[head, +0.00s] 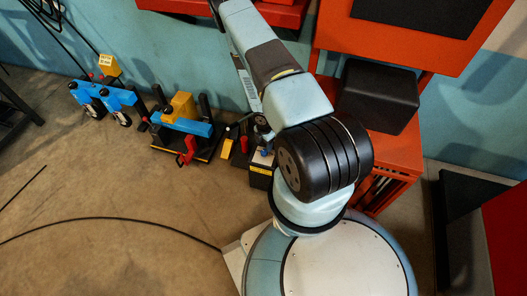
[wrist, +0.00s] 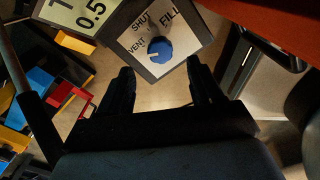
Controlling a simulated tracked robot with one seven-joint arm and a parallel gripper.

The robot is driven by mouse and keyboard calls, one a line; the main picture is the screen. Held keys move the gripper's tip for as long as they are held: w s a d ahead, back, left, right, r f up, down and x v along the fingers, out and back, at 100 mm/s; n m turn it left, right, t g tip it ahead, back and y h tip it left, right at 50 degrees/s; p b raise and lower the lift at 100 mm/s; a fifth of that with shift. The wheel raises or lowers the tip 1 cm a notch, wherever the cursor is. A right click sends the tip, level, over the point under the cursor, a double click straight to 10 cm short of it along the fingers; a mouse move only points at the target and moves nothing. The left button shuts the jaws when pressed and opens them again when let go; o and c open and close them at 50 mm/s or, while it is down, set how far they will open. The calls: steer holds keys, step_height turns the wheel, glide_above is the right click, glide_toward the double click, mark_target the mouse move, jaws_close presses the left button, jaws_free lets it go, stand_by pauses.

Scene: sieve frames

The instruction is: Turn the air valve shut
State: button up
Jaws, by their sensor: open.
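The air valve is a round blue knob (wrist: 159,50) on a light plate (wrist: 186,35) lettered VENT, SHUT and FILL. A pale pointer mark on the knob faces left, towards the VENT lettering, and not SHUT. My gripper (wrist: 160,82) is open and empty in the wrist view. Its two dark fingers are spread apart, with the knob beyond their tips and roughly midway between them. I see no contact; the exact gap in depth is unclear.
A pale sign reading 0.5 (wrist: 88,12) adjoins the valve plate. An orange-red surface (wrist: 265,12) is close at upper right. In the head view, blue and yellow equipment (head: 182,125) stands on the floor and a black block (head: 378,97) sits on a red stand.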

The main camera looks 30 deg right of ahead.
mark_target(264, 152)
steer(key=shift+f, duration=3.15)
steer(key=shift+c, duration=0.4)
steer(key=c, duration=0.9)
steer(key=shift+a, duration=0.2)
steer(key=shift+c, duration=0.4)
steer(key=shift+d, duration=0.1)
